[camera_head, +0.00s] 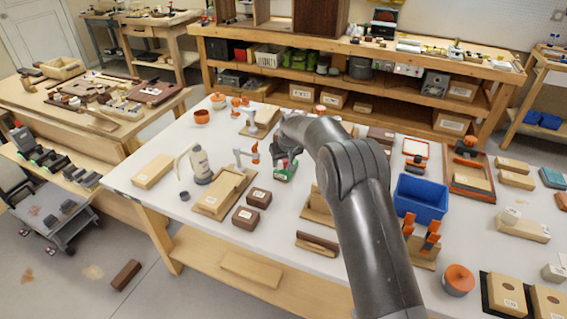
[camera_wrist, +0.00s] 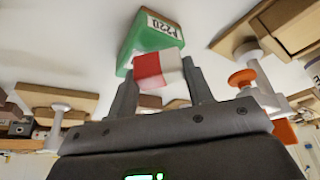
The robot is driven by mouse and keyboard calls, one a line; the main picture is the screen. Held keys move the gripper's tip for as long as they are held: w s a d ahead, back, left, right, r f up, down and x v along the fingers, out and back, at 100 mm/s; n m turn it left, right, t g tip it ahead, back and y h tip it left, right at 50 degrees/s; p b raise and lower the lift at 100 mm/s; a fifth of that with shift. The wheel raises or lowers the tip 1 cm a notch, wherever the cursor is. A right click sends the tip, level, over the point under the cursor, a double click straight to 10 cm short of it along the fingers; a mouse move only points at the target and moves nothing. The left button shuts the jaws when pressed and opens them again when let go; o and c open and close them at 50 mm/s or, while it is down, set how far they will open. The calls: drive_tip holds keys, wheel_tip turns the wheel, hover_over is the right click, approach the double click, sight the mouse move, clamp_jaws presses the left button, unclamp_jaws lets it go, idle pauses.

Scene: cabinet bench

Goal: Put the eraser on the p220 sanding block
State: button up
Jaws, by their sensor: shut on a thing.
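The p220 sanding block is green with a white P220 label and lies on the white table; it shows in the head view (camera_head: 285,173) and in the wrist view (camera_wrist: 143,43). The eraser (camera_wrist: 150,70) is red and white. My gripper (camera_wrist: 160,74) is shut on the eraser, with a finger on each side of it. The eraser overlaps the block in the wrist view; I cannot tell whether they touch. In the head view my gripper (camera_head: 287,154) is just beyond the block, and the eraser is not clearly visible there.
Two brown blocks (camera_head: 246,217) lie nearer the front. A blue bin (camera_head: 420,199) stands to the right. An orange-topped piece (camera_head: 250,153) is close beside my gripper.

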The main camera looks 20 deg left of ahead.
drive_tip(key=shift+f, duration=0.55)
drive_tip(key=shift+f, duration=0.15)
drive_tip(key=o, duration=1)
drive_tip(key=shift+d+r, duration=0.1)
drive_tip(key=shift+r, duration=0.4)
drive_tip(key=v, duration=1.1)
drive_tip(key=shift+s, duration=0.15)
drive_tip(key=shift+d+r, duration=0.1)
drive_tip(key=shift+r, duration=0.05)
